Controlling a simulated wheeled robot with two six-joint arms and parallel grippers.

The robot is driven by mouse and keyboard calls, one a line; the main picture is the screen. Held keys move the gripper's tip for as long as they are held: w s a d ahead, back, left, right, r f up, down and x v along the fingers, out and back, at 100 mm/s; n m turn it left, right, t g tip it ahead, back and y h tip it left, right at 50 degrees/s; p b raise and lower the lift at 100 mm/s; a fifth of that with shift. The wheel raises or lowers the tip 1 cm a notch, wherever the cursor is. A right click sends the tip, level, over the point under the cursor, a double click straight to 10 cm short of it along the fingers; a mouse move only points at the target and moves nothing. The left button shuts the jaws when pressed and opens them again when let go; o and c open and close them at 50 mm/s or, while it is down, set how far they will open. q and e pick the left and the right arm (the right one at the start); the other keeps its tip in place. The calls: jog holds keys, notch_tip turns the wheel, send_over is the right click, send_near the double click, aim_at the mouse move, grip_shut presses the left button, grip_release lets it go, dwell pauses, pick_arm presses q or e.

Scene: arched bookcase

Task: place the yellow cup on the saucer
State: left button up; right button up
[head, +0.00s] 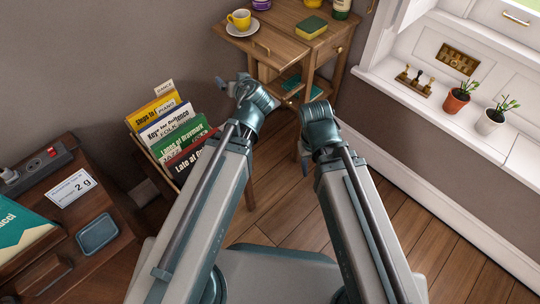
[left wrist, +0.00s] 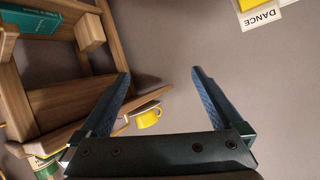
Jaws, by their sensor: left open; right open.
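The yellow cup (head: 240,18) appears upright on the white saucer (head: 235,31), its handle to the left. The saucer lies on the left leaf of the small wooden table. The cup also shows in the left wrist view (left wrist: 147,119), low between the fingers and beyond them. My left gripper (head: 232,82) is below and apart from the cup in the head view. In the left wrist view its two fingers (left wrist: 160,73) are spread with nothing between them. My right gripper (head: 303,160) points down, mostly hidden behind its own wrist, away from the cup.
The wooden table (head: 285,22) also holds a green-yellow sponge (head: 311,27) and bottles. A book rack (head: 172,130) stands left of my left arm. A white ledge at right holds potted plants (head: 458,97). A dark desk is at lower left. Wooden floor is clear.

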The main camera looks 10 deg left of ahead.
pick_arm(q)
jog(key=s+d+f+m+g+h, duration=0.2)
jog(key=s+d+f+g, duration=0.3)
jog(key=s, duration=0.5)
jog(key=s+d+f+m+g+h, duration=0.3)
jog(key=s+d+f+m+g, duration=0.2)
jog(key=s+d, duration=0.4)
jog(key=shift+s+f+g, duration=0.5)
jog(key=shift+s+f, duration=0.05)
jog(key=shift+f, duration=0.4)
jog(key=shift+d, duration=0.1)
notch_tip(320, 180, up, 33)
jog(key=p, duration=3.3)
jog(key=shift+d+f, duration=0.1)
